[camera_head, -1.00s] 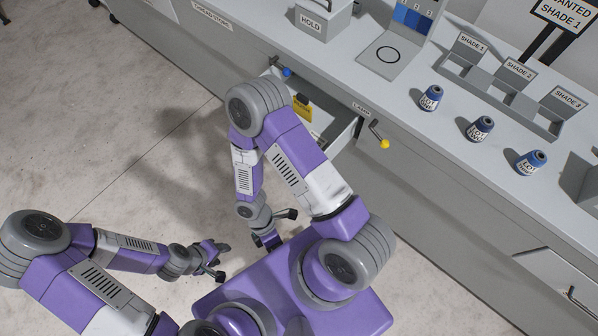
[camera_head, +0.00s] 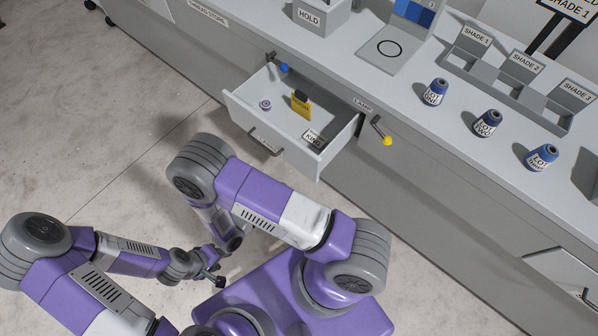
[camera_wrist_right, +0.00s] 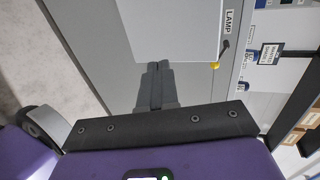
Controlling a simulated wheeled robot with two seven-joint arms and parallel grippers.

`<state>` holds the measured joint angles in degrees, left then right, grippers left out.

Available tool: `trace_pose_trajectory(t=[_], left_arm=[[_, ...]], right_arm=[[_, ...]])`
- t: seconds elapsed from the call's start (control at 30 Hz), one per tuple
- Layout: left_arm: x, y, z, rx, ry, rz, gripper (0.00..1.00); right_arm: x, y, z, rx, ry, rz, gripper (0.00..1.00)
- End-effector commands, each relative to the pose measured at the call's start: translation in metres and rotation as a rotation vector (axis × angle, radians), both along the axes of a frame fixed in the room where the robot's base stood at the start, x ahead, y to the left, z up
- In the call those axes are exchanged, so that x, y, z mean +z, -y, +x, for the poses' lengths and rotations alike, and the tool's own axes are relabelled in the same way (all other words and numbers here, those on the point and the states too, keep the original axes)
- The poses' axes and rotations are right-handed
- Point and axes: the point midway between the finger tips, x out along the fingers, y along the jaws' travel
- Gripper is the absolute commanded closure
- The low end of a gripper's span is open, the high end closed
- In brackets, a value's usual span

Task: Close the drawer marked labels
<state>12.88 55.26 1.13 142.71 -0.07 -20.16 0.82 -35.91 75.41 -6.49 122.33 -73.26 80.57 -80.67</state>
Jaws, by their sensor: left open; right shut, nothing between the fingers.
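An open drawer (camera_head: 318,163) juts out from the front of the long grey counter in the head view. Its front has a dark bar handle (camera_head: 264,146) and a small label too small to read. My left gripper (camera_head: 216,272) is open and empty, low at the left, away from the drawer. My right gripper (camera_wrist_right: 156,72) is shut and empty in the right wrist view, with a pale panel just beyond it. In the head view my right arm hides it.
A blue-tipped lever (camera_head: 284,68) and a yellow-tipped lever (camera_head: 387,140) marked LAMP flank the drawer. The counter top holds a HOLD box (camera_head: 318,18), several shade bins and blue lot spools (camera_head: 487,124). Another drawer handle (camera_head: 588,295) shows at lower right. Floor left of the drawer is clear.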

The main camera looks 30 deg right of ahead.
Motion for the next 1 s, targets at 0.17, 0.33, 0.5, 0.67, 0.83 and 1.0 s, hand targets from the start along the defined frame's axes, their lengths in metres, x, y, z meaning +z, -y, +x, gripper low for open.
trace_pose_trajectory(t=[0.17,0.33,0.5,0.67,0.83,1.0], left_arm=[[-0.01,0.0,0.0,0.0,0.0,0.0,0.52],[-0.016,0.0,0.0,0.0,0.0,0.0,0.52],[-0.019,0.0,0.0,0.0,0.0,0.0,0.52],[-0.02,0.0,0.0,0.0,0.0,0.0,0.52],[-0.019,0.0,0.0,0.0,0.0,0.0,0.52],[-0.019,0.0,0.0,0.0,0.0,0.0,0.52]], right_arm=[[-0.014,0.038,0.01,-0.006,-0.001,-0.001,1.0],[-0.019,0.067,0.018,-0.006,0.001,0.001,1.0],[-0.018,0.084,0.024,-0.004,0.0,0.002,1.0],[-0.017,0.09,0.025,-0.003,0.0,0.002,1.0],[-0.017,0.09,0.026,-0.003,0.0,0.002,1.0],[-0.017,0.09,0.026,-0.003,0.001,0.002,1.0]])
